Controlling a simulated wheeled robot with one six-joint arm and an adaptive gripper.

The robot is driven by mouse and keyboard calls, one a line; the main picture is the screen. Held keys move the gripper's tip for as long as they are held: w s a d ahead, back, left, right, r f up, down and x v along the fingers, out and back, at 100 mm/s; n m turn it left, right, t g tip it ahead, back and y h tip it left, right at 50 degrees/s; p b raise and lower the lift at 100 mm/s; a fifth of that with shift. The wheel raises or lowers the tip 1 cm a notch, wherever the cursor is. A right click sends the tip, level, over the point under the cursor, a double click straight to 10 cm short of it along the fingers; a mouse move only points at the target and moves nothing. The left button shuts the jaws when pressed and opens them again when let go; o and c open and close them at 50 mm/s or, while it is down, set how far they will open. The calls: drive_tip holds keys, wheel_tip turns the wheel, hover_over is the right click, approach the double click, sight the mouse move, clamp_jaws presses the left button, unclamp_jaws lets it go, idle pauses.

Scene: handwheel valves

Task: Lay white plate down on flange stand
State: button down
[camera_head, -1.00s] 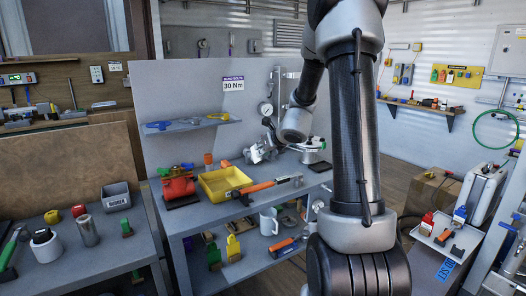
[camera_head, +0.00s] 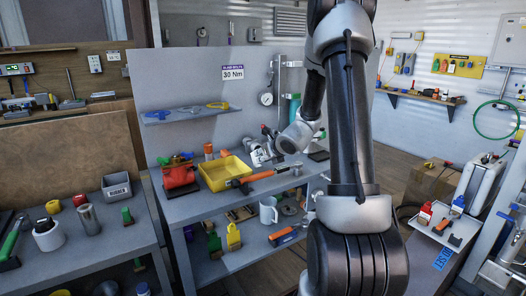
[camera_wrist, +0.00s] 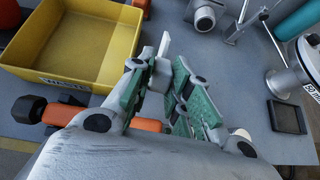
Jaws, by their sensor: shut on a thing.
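My gripper (camera_wrist: 168,92) has green-padded fingers and is shut on a thin white piece, seen nearly edge-on, which I take as the white plate (camera_wrist: 163,47). Its tip sticks out past the fingertips; the rest is hidden between the pads. In the head view my gripper (camera_head: 259,156) is above the bench, right of the yellow tray; the plate is too small to make out there.
The yellow tray (camera_head: 225,174) and an orange-handled tool (camera_head: 258,177) lie close to my gripper. A red valve (camera_head: 178,175) is left of the tray. A black square dish (camera_wrist: 287,117) lies by the flanged piece. A teal cylinder (camera_wrist: 298,20) stands behind it.

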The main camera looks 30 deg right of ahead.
drive_tip(key=shift+f, duration=0.9)
drive_tip(key=c, duration=1.2)
unclamp_jaws()
drive_tip(key=shift+o, duration=0.4)
drive_tip(key=o, duration=0.5)
drive_tip(key=shift+r, duration=3.45)
